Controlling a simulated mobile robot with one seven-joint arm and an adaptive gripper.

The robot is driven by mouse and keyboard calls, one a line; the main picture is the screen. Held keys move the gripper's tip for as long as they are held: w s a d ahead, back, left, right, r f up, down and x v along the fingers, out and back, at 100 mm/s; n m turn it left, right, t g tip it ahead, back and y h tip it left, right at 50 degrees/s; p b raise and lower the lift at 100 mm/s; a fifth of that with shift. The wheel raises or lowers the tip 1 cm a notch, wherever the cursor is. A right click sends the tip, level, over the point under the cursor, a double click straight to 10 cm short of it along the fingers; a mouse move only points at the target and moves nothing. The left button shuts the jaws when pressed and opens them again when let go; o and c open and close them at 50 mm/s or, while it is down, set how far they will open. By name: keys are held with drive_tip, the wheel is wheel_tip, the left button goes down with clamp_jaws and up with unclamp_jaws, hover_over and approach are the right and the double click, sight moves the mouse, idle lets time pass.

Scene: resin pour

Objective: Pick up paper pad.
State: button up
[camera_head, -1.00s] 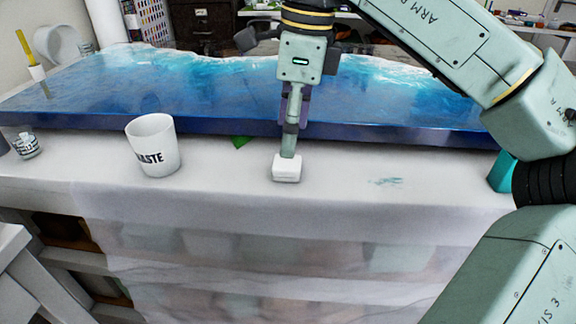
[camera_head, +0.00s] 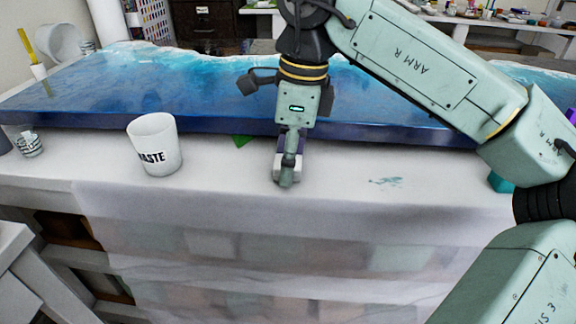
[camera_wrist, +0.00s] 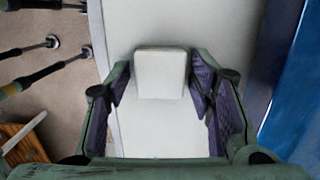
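The paper pad is a small white block (camera_wrist: 160,72) in the wrist view, resting on the white-covered table (camera_head: 345,170). In the head view my gripper (camera_head: 287,172) is down at the table near its front edge and hides most of the pad. In the wrist view my gripper (camera_wrist: 160,85) is open, with one purple-padded finger on each side of the pad. A narrow gap shows at the left finger; the right finger is very close to the pad's edge, and I cannot tell if it touches.
A white cup marked "WASTE" (camera_head: 155,145) stands left of my gripper. A blue resin slab (camera_head: 190,95) lies behind. A green piece (camera_head: 242,141) lies by the slab's edge, and a teal object (camera_head: 501,182) is at the right. The table between gripper and teal object is mostly clear.

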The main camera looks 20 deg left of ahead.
drive_tip(key=c, duration=0.5)
drive_tip(key=shift+r, duration=0.65)
wheel_tip(320, 180, up, 2)
drive_tip(key=shift+r, duration=0.1)
drive_tip(key=s+d+b, duration=0.1)
drive_tip(key=s, duration=0.4)
drive_tip(key=s+d+r+b, duration=0.1)
drive_tip(key=s+d, duration=0.1)
drive_tip(key=s, duration=0.3)
drive_tip(key=s+d+b, duration=0.1)
drive_tip(key=s, duration=0.4)
drive_tip(key=shift+s+d+r, duration=0.2)
drive_tip(key=shift+r, duration=0.05)
